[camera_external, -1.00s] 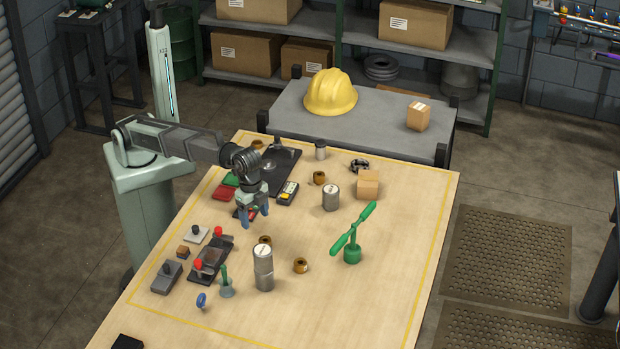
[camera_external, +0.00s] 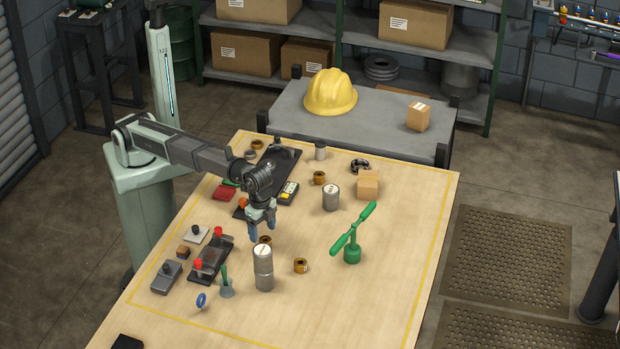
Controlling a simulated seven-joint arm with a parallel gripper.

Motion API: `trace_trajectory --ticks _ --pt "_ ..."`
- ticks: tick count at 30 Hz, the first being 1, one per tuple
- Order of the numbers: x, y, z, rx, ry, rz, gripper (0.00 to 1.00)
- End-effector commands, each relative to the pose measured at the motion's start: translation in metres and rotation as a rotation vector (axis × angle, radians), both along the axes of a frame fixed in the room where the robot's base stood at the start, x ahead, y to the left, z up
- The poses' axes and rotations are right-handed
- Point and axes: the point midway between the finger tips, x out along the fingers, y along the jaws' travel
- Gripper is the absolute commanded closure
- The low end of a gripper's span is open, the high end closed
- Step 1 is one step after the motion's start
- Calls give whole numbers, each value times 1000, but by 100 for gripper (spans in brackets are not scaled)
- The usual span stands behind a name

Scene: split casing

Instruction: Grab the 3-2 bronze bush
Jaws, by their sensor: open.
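Several bronze bushes stand on the table, and I cannot read which is 3-2. One bush (camera_external: 265,241) is behind the stacked grey cylinders, just below my gripper and partly hidden by the cylinders. Another bush (camera_external: 300,265) lies to the right of the cylinders, a third (camera_external: 319,177) stands further back, and one more (camera_external: 257,144) is at the far left edge. My gripper (camera_external: 262,233) points down with blue fingertips apart and empty, close above the first bush. I cannot tell whether it touches.
The stacked grey cylinders (camera_external: 263,268) stand tall just in front of my gripper. A dark fixture with red knobs (camera_external: 211,258) is to the left, and a green propeller-like part (camera_external: 352,240) to the right. A grey can (camera_external: 331,198) stands behind. The right table side is clear.

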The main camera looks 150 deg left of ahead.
Motion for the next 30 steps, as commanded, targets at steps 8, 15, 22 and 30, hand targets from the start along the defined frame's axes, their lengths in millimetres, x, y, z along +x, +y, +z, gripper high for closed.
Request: trace_trajectory --ticks 8,15,22,30 --pt "2 6 -25 -1 2 1 26" --pt "2 6 -50 2 -1 -1 26" --pt "3 6 -51 2 -1 -1 27" --pt "3 6 -51 2 -1 -1 53"
